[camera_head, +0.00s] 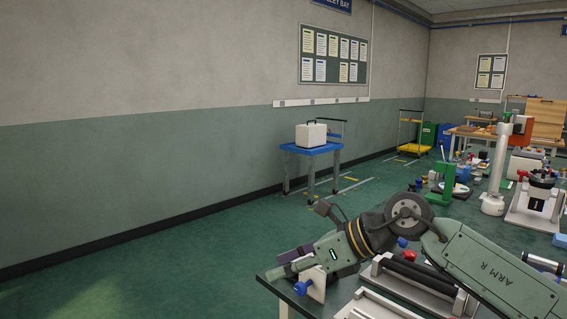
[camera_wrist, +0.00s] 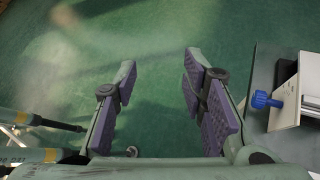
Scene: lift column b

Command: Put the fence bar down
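My gripper (camera_wrist: 160,78) is open, its two purple-padded fingers well apart with only green floor showing between them. In the head view my gripper (camera_head: 292,262) is at the left end of the near workbench (camera_head: 268,279), by a white block with a blue knob (camera_head: 312,284). In the wrist view that block (camera_wrist: 302,100) is right of the fingers and apart from them. I cannot pick out the fence bar for sure in either view.
The green floor (camera_head: 170,270) to the left is clear. A blue-topped table (camera_head: 311,148) with a white case (camera_head: 311,135) stands by the wall. A yellow cart (camera_head: 413,149) is farther back. Benches with tools and a white column (camera_head: 495,170) crowd the right.

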